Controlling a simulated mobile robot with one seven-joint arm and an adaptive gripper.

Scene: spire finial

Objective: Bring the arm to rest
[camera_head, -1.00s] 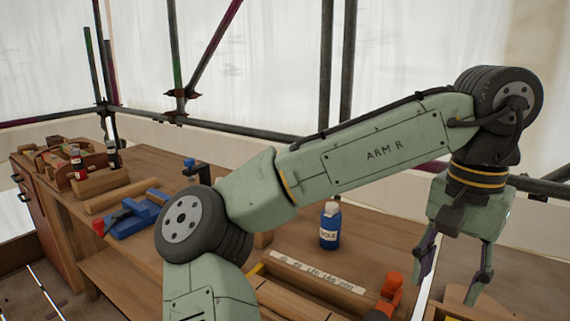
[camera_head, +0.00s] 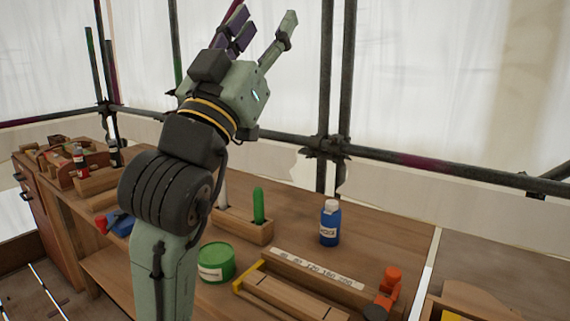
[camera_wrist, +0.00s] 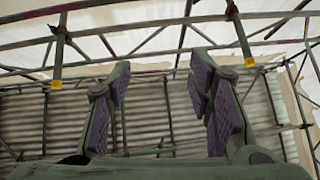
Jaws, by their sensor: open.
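My gripper (camera_head: 262,40) is raised above the workbench in the head view, fingers pointing up and to the right. Its fingers stand apart and nothing is between them. In the wrist view my gripper (camera_wrist: 162,90) shows two fingers with purple pads, spread wide and empty. Behind them are scaffold poles and corrugated sheeting overhead. My arm is folded upward at the left middle of the head view and hides part of the bench.
On the workbench (camera_head: 390,235) stand a blue bottle (camera_head: 329,225), a green tin (camera_head: 216,262), a wooden block holding a green stick (camera_head: 258,206), and an orange-handled tool (camera_head: 389,285). Scaffold poles (camera_head: 347,100) rise behind the bench, close behind my gripper in the picture.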

